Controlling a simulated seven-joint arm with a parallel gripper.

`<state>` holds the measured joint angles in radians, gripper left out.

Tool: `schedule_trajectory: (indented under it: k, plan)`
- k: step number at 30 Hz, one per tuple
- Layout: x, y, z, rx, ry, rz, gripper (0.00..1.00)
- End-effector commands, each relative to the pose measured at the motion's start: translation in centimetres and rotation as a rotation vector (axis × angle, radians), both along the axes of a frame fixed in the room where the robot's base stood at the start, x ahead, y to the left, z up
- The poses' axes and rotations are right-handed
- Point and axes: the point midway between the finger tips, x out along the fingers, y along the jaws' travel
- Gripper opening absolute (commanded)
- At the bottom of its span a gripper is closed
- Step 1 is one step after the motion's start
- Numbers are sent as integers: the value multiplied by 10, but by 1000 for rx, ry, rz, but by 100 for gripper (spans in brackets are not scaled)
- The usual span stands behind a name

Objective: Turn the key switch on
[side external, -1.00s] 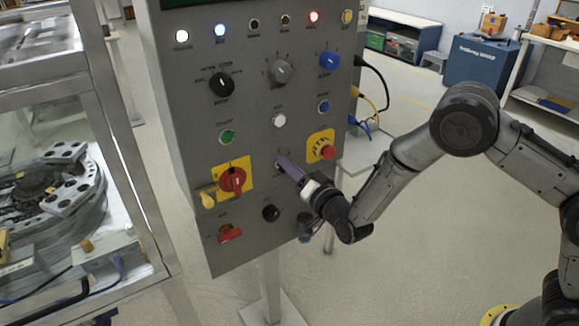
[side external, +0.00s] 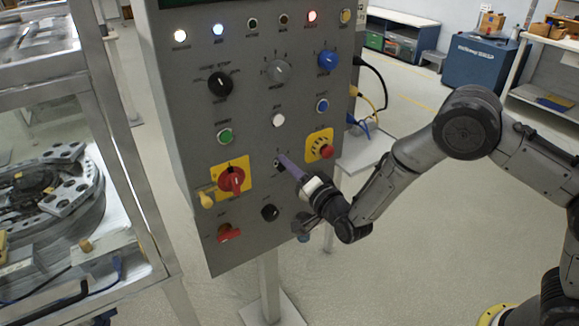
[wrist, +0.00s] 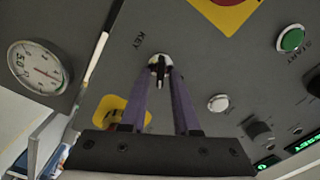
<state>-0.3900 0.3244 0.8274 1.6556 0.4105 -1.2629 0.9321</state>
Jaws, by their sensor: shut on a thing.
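The key switch (wrist: 158,62) is a round metal-rimmed switch with a dark key, beside the printed word KEY on the grey panel. In the side view it is mostly hidden behind my fingertips. My gripper (wrist: 160,76) has two long purple fingers that reach the switch, and they are shut on its key. The key lies between the fingertips in the wrist view. In the side view my gripper (side external: 281,158) reaches the panel from the lower right. The key's exact angle is hard to read.
The grey panel (side external: 185,100) carries a red rotary switch (side external: 231,179) on yellow to the left, a red button (side external: 326,152) on yellow to the right, and a black knob (side external: 270,212) below. A white button (side external: 278,119) sits above. A gauge (wrist: 39,67) shows in the wrist view.

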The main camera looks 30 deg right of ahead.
Motion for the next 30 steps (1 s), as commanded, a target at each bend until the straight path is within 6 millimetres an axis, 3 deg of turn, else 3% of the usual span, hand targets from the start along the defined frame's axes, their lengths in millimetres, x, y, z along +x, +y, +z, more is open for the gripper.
schedule_trajectory:
  k: [2, 3, 5, 17, 23, 30]
  plan:
    - [-1, 0, 0, -1, 0, 1, 0]
    - [-1, 0, 0, -1, 1, 0, 31]
    - [-1, 0, 0, -1, 1, 0, 41]
    - [-7, 0, -1, -1, 2, 1, 41]
    - [-40, 1, 0, -1, 2, 3, 41]
    - [-93, 1, 0, -1, 1, 4, 41]
